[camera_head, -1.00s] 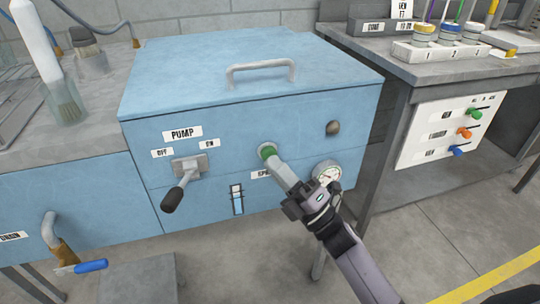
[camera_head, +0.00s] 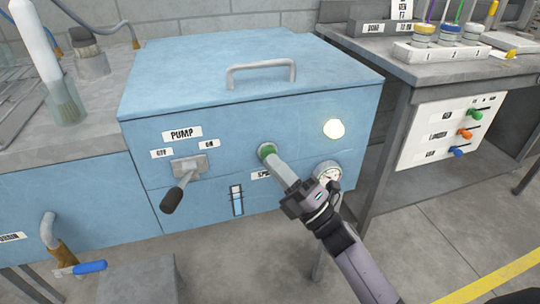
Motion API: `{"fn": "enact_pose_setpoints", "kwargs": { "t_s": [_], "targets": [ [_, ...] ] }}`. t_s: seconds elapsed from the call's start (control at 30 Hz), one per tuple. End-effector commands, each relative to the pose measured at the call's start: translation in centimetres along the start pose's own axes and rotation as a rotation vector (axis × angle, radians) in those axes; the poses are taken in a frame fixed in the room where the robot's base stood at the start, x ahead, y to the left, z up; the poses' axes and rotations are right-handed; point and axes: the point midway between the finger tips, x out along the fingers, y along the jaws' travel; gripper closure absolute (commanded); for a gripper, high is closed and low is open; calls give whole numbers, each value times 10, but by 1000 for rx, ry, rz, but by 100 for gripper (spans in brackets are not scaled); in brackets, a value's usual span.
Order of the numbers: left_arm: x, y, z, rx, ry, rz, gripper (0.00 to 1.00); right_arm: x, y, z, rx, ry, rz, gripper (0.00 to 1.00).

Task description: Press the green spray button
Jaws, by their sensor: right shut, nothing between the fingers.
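The green spray button (camera_head: 265,150) is on the front of the blue pump box (camera_head: 290,100), above a partly hidden label that starts "SP". My right gripper (camera_head: 273,160) is shut and empty, and its tip is against the button, covering part of it. A round lamp (camera_head: 334,129) at the right of the box front glows bright. The pump lever (camera_head: 180,185) sits at the left of the panel, its black handle pointing down and left, below the "OFF" and "ON" labels. My left gripper is not in view.
A gauge (camera_head: 328,173) is just behind my right gripper. A drain pipe with a blue handle (camera_head: 90,267) sticks out at lower left. A brush in a glass (camera_head: 68,105) stands on the left bench. A white panel with coloured knobs (camera_head: 450,132) is on the right.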

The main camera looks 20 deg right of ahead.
Motion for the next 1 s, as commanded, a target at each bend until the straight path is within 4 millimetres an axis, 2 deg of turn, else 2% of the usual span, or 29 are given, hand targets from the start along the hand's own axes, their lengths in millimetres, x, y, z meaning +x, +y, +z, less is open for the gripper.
{"fn": "enact_pose_setpoints", "kwargs": {
  "t_s": [0.3,0.67,1.0],
  "targets": [
    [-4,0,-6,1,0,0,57,-10,8,-8,0,0,-1,100],
    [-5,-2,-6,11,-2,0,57,-12,9,-9,0,0,-1,100],
    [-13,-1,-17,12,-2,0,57,-34,26,-25,1,-1,-2,100]
  ]
}}
